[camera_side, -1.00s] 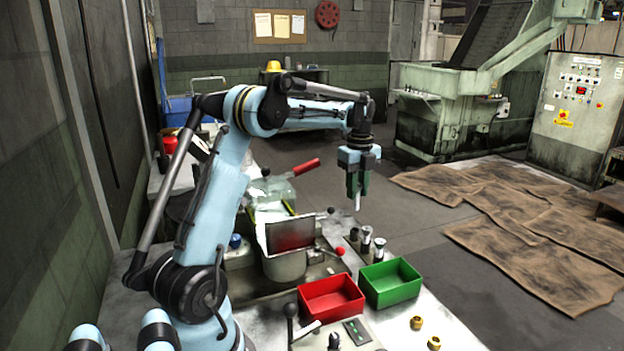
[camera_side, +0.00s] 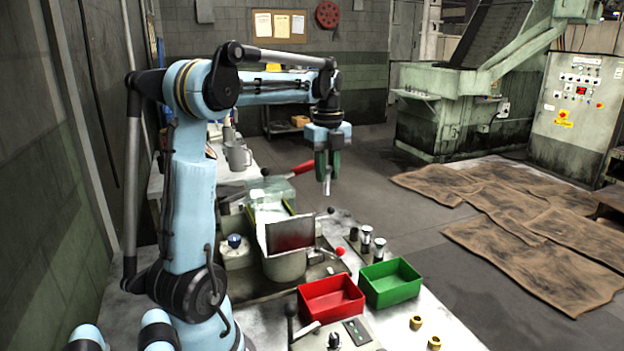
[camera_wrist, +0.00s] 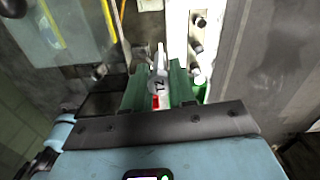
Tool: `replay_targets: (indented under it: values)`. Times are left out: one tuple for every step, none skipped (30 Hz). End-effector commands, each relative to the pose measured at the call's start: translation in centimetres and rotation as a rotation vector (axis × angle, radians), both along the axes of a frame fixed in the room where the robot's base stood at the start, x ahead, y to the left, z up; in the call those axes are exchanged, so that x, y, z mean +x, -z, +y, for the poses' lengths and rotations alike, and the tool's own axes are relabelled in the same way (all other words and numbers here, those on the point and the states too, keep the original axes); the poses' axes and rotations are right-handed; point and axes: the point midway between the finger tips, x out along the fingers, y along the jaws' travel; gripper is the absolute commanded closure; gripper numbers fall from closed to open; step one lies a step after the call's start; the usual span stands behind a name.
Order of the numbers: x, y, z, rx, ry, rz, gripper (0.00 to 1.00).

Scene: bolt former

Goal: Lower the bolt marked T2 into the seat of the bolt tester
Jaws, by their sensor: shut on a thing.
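My gripper (camera_side: 327,170), with green fingers, is shut on a bright metal bolt (camera_side: 327,187). The bolt hangs upright below the fingers, high above the bench and clear of everything. In the wrist view the bolt (camera_wrist: 159,86) shows between the two green fingers, with a dark mark on its head that looks like T2. I cannot tell which fixture on the bench is the bolt tester, and its seat is not clearly visible.
Several dark and metal cylinders (camera_side: 366,238) stand on the bench at its right edge. A red bin (camera_side: 331,299) and a green bin (camera_side: 390,283) sit nearer. Brass nuts (camera_side: 416,323) lie in front.

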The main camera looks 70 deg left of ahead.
Motion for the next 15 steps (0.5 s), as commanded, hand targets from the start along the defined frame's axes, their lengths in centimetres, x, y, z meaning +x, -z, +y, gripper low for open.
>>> replay_targets:
  values:
    - [-1.5, -0.6, -0.3, 0.0, -0.003, 0.0, 1.0]
    - [-2.2, -1.0, -0.5, 0.0, -0.003, 0.0, 1.0]
    - [-3.2, -1.3, -0.8, 0.0, -0.003, 0.0, 1.0]
    - [-4.0, -1.6, -1.0, 0.0, -0.003, 0.0, 1.0]
    - [-4.7, -1.8, -1.3, 0.0, -0.003, 0.0, 1.0]
    - [-5.7, -2.1, -1.6, 0.0, -0.003, 0.0, 1.0]
    - [-6.4, -2.2, -1.9, 0.0, -0.003, 0.0, 1.0]
    - [-7.1, -2.4, -2.2, 0.0, -0.003, 0.0, 1.0]
    - [-7.9, -2.5, -2.5, 0.0, -0.003, 0.0, 1.0]
    - [-8.6, -2.6, -2.8, 0.0, -0.003, 0.0, 1.0]
    - [-9.1, -2.7, -3.0, 0.0, -0.002, 0.0, 1.0]
    - [-9.8, -2.8, -3.4, 0.0, -0.002, 0.0, 1.0]
    - [-10.3, -2.8, -3.6, 0.0, -0.002, 0.0, 1.0]
    - [-10.7, -2.9, -3.8, 0.0, -0.002, 0.0, 1.0]
    - [-11.2, -2.9, -4.0, 0.0, -0.001, 0.0, 1.0]
